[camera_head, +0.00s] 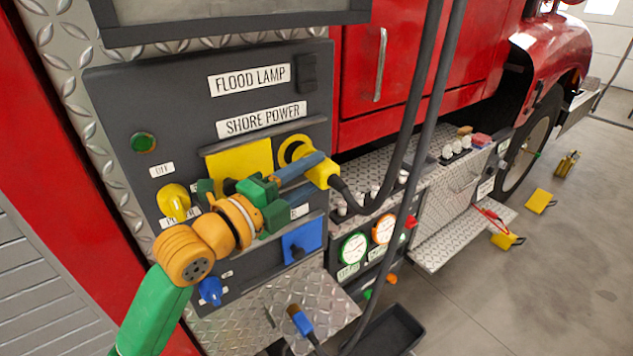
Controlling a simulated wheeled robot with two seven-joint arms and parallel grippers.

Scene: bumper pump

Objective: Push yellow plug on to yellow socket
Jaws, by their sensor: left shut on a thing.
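The yellow plug (323,173) has a round yellow collar at its upper left and a black cable behind it. My left gripper (312,176) comes in from the lower left with its fingers closed around the plug's body. The yellow socket (238,160) is a square yellow plate on the dark panel under the SHORE POWER label. The plug is to the right of the socket and apart from it in the picture; the depth gap is hard to judge. My gripper covers the socket's lower part. My right gripper is not in view.
The dark panel (117,110) also carries a yellow knob (174,201), a blue knob (210,290) and a blue socket (301,243). Thick black cables run down right of the panel. Gauges and a metal step stand further right.

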